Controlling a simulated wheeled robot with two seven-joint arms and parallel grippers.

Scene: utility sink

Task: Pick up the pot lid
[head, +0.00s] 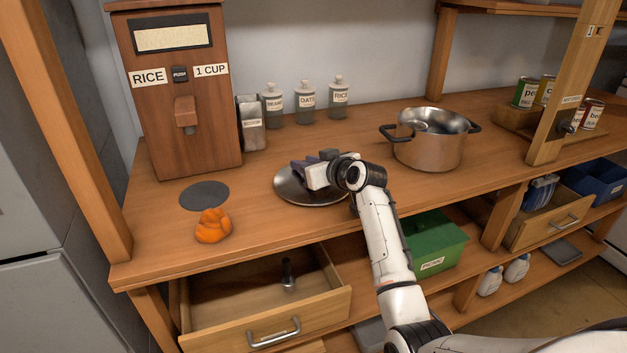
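The pot lid (318,197) is a round, shiny metal disc lying on the wooden counter, left of the pot. My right gripper (302,172) is over the lid's upper middle, reaching in from the right. Its fingers and the lid's handle are mostly hidden by the gripper body, so I cannot tell whether it grips anything. The metal pot (430,150) stands open and uncovered on the counter, with dark handles on both sides. My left gripper is not in view.
A wooden rice dispenser (180,100) stands at the back left. A dark round disc (204,195) and a crumpled orange cloth-like thing (213,226) lie left of the lid. Labelled bottles (305,103) stand behind. An open drawer (265,310) juts out below the counter. Counter between lid and pot is clear.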

